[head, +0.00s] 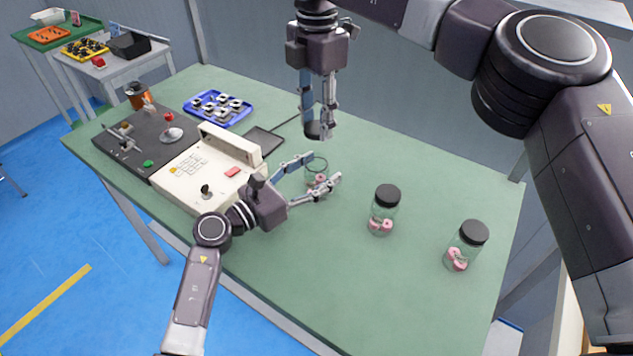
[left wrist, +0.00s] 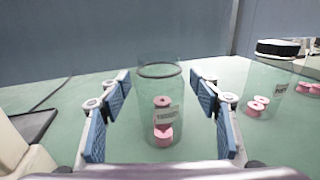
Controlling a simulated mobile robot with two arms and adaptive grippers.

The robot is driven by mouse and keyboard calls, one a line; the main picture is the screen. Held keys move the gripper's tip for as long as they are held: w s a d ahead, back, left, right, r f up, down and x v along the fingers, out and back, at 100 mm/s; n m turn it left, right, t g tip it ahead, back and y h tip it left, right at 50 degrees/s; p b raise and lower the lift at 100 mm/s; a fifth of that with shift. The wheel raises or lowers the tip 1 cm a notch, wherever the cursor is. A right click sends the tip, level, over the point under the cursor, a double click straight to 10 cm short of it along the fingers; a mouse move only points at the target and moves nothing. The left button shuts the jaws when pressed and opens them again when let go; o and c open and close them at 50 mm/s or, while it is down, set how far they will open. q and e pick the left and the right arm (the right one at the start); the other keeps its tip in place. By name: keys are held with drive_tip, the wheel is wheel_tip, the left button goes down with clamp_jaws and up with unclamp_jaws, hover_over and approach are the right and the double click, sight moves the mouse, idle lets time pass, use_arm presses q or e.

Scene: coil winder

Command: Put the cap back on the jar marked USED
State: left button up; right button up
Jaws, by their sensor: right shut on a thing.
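An uncapped clear jar (left wrist: 161,98) stands upright on the green table with pink spools inside. Its white label is too small to read; in the head view the jar (head: 318,166) is partly hidden by my left gripper. My left gripper (head: 322,168) is open, with one finger on each side of this jar and gaps between the fingers and the glass in the left wrist view. My right gripper (head: 319,112) is shut on a black cap (head: 319,131) and holds it in the air above and behind the open jar.
Two jars with black caps, a middle one (head: 383,212) and a right one (head: 465,247), stand to the right with pink spools inside. A cream control box (head: 205,172), a dark winder base (head: 140,140) and a blue tray (head: 218,108) are left. The table's front right is clear.

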use_arm(q)
clamp_jaws()
use_arm(e)
drive_tip(key=shift+f, duration=2.5)
drive_tip(key=shift+f, duration=0.85)
drive_tip(key=shift+f, duration=0.6)
